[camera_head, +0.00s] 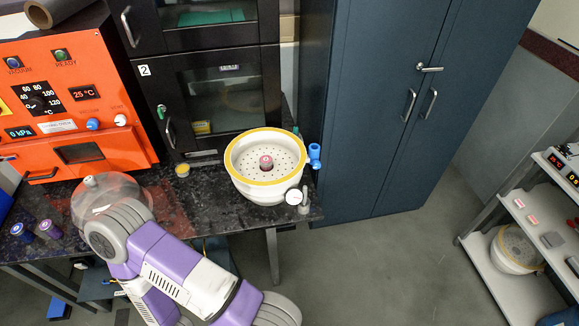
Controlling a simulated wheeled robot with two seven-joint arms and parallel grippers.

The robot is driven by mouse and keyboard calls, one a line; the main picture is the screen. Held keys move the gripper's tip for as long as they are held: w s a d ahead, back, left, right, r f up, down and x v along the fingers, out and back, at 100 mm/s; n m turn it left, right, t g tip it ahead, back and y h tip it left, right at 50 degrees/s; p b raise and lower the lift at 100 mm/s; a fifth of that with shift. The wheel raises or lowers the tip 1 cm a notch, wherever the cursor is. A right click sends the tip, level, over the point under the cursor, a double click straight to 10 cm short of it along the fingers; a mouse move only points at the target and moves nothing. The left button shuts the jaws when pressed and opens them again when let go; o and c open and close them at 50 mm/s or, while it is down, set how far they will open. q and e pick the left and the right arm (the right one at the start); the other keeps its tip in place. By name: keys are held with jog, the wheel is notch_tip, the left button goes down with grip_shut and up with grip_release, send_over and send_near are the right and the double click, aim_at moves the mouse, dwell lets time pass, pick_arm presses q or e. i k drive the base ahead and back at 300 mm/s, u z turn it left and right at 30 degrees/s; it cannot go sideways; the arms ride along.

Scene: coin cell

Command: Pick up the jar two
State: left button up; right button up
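No label reading "jar two" can be made out, so I cannot tell which container it is. A small jar with a pink-red top (266,162) stands in the middle of the perforated plate of an open white desiccator bowl (266,194) with a yellow rim. Two small dark-bodied containers, one blue-topped (18,230) and one purple-topped (48,228), stand at the left of the dark bench. A small yellowish round item (182,170) lies near the black cabinet. A purple and white arm of mine crosses the lower left. Neither gripper shows.
A clear dome lid (110,192) rests on the dark bench (205,228), partly behind my arm. An orange vacuum oven (70,105) and a black cabinet marked 2 (165,95) stand behind. Blue lockers (375,100) are right. Another bowl (515,248) sits on a shelf rack.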

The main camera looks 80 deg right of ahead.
aim_at(265, 161)
jog(key=z, duration=1.9)
